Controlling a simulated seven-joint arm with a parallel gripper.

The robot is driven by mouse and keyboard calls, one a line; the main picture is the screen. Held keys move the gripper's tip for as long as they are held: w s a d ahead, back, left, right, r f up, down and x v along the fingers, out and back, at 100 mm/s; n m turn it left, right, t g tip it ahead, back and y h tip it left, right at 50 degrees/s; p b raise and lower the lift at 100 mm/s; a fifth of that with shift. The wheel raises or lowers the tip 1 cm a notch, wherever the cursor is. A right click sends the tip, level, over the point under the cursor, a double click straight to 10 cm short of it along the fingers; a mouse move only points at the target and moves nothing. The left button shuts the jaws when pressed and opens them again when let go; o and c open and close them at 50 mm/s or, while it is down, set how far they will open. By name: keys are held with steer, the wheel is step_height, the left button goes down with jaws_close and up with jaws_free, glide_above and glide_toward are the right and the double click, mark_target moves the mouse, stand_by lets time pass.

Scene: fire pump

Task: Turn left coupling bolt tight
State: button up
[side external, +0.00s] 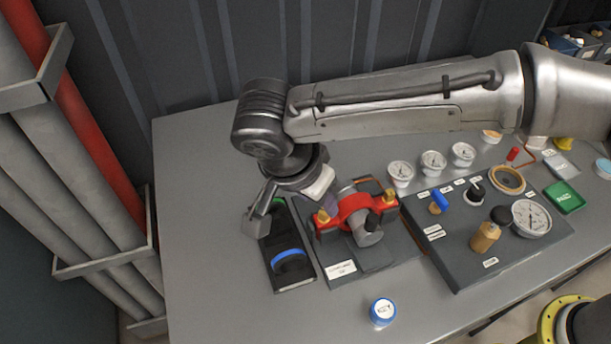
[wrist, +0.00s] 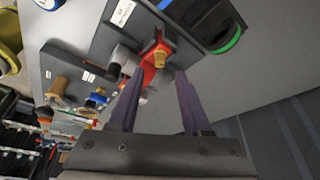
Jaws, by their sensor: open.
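The red coupling (side external: 355,205) clamps around a grey pipe on a dark plate, with a brass bolt at each end. The left coupling bolt (side external: 322,216) stands at its left end, close to my gripper (side external: 290,222). In the wrist view, my gripper (wrist: 159,76) has its two fingers apart. A brass bolt (wrist: 160,55) on the red coupling (wrist: 150,77) shows in the gap, beyond the fingertips, with no clear contact. The right bolt (side external: 390,195) is clear of my gripper.
A black tray with a blue band (side external: 288,258) lies left of the coupling plate. A control panel (side external: 465,265) with knobs and a gauge stands to the right. A blue-white cap (side external: 382,311) sits in front. The table's left front is clear.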

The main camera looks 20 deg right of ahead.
steer(key=v, duration=0.9)
